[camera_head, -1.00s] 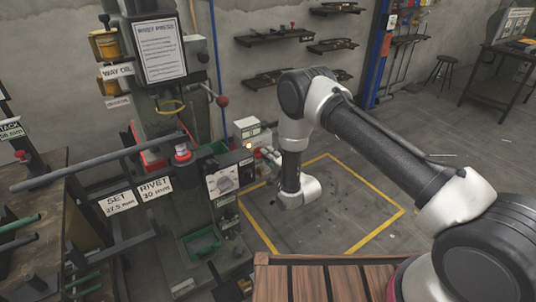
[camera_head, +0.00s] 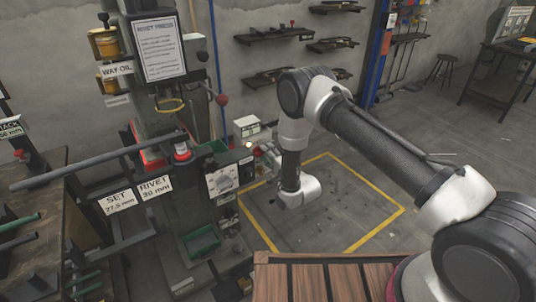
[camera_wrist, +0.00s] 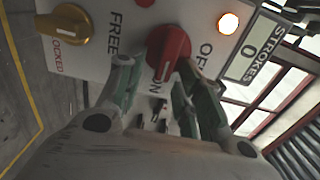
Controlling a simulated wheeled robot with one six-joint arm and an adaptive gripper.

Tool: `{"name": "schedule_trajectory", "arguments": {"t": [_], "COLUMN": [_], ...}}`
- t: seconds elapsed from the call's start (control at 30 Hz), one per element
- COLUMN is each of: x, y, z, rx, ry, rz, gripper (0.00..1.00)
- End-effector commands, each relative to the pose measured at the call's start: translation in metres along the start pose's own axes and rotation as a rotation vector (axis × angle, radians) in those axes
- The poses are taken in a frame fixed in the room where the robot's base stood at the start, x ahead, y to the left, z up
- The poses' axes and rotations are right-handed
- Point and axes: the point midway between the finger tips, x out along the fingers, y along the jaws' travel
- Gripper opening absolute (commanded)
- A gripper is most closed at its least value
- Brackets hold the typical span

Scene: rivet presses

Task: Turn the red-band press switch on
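The red switch knob (camera_wrist: 168,48) is on a pale panel in the wrist view, between the words OFF and ON. Its white line slants down toward the ON label. My gripper (camera_wrist: 158,72) is at the panel, with its fingertips apart on either side of the knob's lower end; whether they touch it is unclear. In the head view, my gripper (camera_head: 266,156) is small and partly hidden beside the press's control box (camera_head: 228,176). The press (camera_head: 158,110) has a red band (camera_head: 152,157) near its middle.
A yellow knob (camera_wrist: 66,26) marked FREE and LOCKED sits left of the red one. A lit lamp (camera_wrist: 228,23) and a STROKES counter (camera_wrist: 244,50) reading 0 are to the right. A long grey bar (camera_head: 95,163) crosses before the press. Yellow-marked floor (camera_head: 335,215) is clear.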

Motion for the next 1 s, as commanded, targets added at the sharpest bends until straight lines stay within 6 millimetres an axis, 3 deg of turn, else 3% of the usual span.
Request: {"name": "schedule_trajectory", "arguments": {"t": [0.27,0.7,1.0], "x": [-0.010,-0.100,-0.120], "y": [0.000,0.001,0.000], "z": [0.000,0.000,0.000], "rx": [0.000,0.000,0.000], "ry": [0.000,0.000,0.000], "rz": [0.001,0.003,-0.001], "gripper": [0.36,0.36,0.36]}}
